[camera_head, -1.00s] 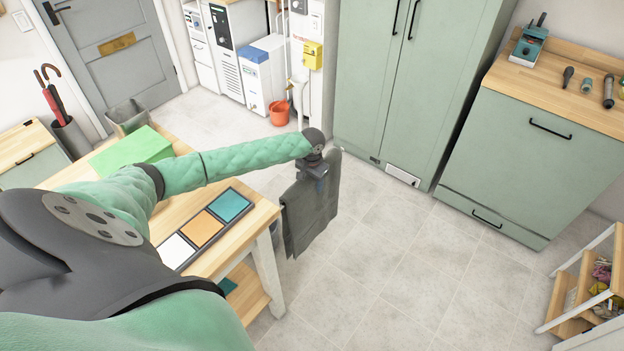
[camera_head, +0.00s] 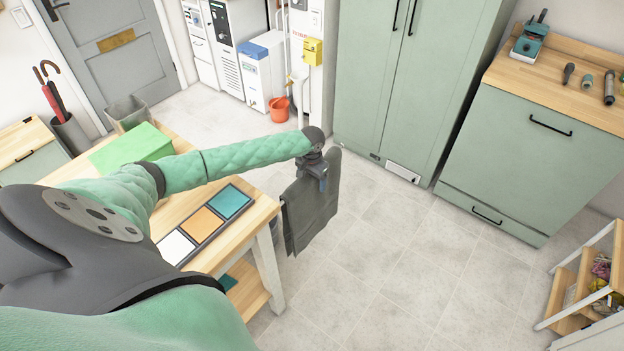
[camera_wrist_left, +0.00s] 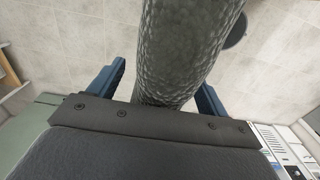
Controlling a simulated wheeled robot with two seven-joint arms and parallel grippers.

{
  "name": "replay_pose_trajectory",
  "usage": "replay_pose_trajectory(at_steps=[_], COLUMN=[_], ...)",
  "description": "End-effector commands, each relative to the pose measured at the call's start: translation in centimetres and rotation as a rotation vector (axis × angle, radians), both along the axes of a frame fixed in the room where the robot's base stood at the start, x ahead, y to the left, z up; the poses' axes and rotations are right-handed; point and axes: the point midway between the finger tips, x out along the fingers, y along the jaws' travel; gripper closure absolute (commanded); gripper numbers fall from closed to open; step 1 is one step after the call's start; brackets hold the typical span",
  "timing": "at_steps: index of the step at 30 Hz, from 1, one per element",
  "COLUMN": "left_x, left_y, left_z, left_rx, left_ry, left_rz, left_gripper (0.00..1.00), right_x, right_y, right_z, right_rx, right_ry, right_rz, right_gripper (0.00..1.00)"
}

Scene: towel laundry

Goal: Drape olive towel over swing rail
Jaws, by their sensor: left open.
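The olive towel (camera_head: 312,212) looks dark grey-green and hangs in a fold beside the table's right end, clear of the floor. My left gripper (camera_head: 317,176) is at its top edge. In the left wrist view the towel (camera_wrist_left: 185,45) passes between the blue fingers of the left gripper (camera_wrist_left: 160,88). The fingers are apart, with a clear gap on the towel's left side. I cannot make out the swing rail; the towel and my gripper may hide it. My right gripper is not in view.
The wooden table (camera_head: 236,238) holds a green box (camera_head: 131,149) and a tray of coloured squares (camera_head: 203,222). Green cabinets (camera_head: 410,80) stand behind, and a wooden step shelf (camera_head: 580,290) is at the lower right. The floor (camera_head: 400,250) between is clear.

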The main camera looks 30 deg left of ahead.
Motion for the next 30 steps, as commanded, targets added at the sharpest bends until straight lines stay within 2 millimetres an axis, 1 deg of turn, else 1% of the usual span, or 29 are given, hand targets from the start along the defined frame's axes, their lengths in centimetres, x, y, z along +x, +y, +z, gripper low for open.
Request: replay_pose_trajectory(at_steps=[4, 6, 8, 9, 15, 18, 21, 26, 30], left_x=[0.1, 0.1, 0.1, 0.1, 0.1, 0.0, 0.0, 0.0, 0.0], left_y=[0.1, 0.1, 0.1, 0.0, 0.1, 0.0, 0.1, 0.1, 0.1], left_z=[0.8, 1.6, 2.5, 3.1, 6.0, 7.0, 7.6, 8.0, 8.5], left_rx=[0.000, 0.000, 0.000, 0.001, 0.000, 0.000, 0.000, 0.000, 0.000], left_ry=[-0.003, -0.004, -0.005, -0.005, -0.005, -0.003, -0.003, -0.002, -0.003], left_rz=[0.000, 0.001, 0.000, -0.001, 0.000, 0.000, 0.001, 0.000, 0.000], left_gripper=[0.22, 0.22, 0.22, 0.22, 0.22, 0.22, 0.22, 0.22, 0.22], right_x=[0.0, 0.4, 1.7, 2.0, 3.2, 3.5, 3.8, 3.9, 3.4], right_y=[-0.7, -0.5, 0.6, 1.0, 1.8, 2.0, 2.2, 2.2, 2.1], right_z=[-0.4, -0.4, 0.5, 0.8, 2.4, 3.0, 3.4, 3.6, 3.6], right_rx=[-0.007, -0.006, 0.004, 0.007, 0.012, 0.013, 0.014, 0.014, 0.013], right_ry=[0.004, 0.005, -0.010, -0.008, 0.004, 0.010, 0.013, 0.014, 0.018], right_rz=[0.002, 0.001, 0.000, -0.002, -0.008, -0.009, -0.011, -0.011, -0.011], right_gripper=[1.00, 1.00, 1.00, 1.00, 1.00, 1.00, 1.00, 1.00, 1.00])
